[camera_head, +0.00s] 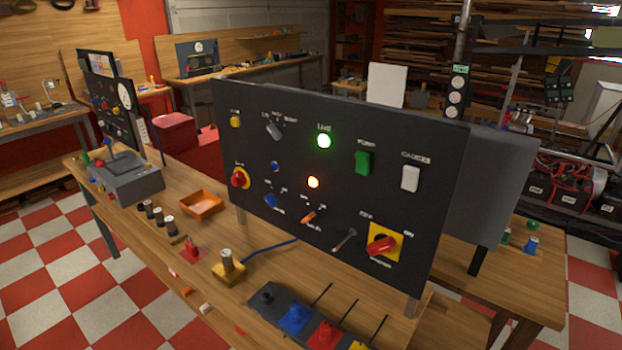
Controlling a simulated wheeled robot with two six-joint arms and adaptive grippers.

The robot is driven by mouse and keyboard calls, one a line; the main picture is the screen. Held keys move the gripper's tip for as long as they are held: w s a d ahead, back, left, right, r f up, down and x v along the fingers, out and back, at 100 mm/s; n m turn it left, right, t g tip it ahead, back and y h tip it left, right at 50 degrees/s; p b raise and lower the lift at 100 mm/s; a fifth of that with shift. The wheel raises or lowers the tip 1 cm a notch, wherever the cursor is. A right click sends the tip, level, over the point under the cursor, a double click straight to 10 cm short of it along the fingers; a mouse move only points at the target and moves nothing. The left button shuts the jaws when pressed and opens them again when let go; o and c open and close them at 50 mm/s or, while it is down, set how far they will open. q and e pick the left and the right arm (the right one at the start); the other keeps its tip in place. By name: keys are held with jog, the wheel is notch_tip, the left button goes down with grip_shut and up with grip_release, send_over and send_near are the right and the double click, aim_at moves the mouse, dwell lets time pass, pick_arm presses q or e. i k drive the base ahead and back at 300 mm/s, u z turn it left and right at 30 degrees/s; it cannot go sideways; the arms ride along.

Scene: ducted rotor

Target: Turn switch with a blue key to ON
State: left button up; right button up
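A black upright control panel (340,120) stands on the wooden table. A blue key-like knob (271,200) sits on its lower left, with small white labels around it that are too small to read. The knob looks tilted, but I cannot tell which position it is in. A small round blue button (275,166) is above it. Neither of my grippers is in view.
A red rotary switch (382,245) is lower right. An orange tray (203,204) and yellow block (229,270) stand on the table.

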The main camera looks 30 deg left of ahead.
aim_at(271, 200)
jog(key=u, duration=2.55)
jog(key=i, duration=0.6)
jog(key=z, duration=2.75)
